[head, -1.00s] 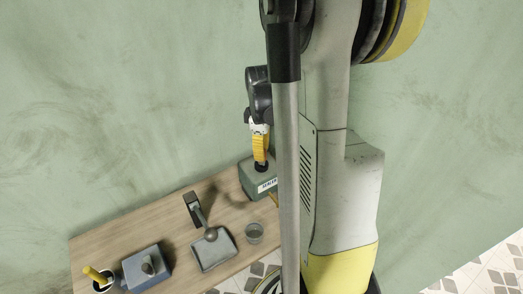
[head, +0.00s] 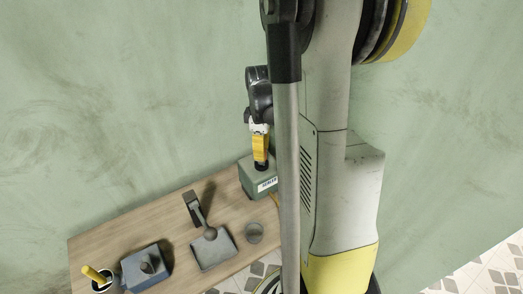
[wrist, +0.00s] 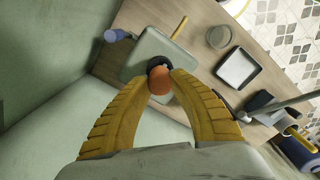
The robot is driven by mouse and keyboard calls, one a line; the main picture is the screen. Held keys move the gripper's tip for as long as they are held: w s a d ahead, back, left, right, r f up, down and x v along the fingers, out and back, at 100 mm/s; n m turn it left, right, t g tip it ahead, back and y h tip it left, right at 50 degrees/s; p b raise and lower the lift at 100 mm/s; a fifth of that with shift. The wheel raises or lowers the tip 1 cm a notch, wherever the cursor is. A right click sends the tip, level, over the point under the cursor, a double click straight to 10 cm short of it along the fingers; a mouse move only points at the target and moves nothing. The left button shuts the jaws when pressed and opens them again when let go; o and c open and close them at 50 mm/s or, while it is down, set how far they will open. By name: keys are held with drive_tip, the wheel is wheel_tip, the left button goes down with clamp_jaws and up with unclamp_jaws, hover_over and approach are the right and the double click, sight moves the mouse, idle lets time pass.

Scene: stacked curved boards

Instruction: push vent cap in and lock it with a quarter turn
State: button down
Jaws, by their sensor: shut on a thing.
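The vent cap (wrist: 160,82) shows in the wrist view as a rounded orange piece between my fingertips. A black ring (wrist: 157,63) lies just beyond it on the green box (wrist: 148,42). My gripper (wrist: 172,78) has yellow ribbed fingers that meet the cap from both sides and are shut on it. In the head view my gripper (head: 261,160) points down onto the top of the green box (head: 254,184), which has a white label on its front. The cap is mostly hidden there. I cannot tell how deep it sits or whether it is locked.
The box stands at the back right of a wooden table (head: 105,244), against the green wall.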

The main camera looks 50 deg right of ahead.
drive_tip(key=shift+f+b, duration=0.55)
drive_tip(key=shift+f, duration=0.1)
drive_tip(key=c, duration=1.2)
unclamp_jaws()
drive_tip(key=shift+o, duration=0.2)
wheel_tip(320, 180, up, 12)
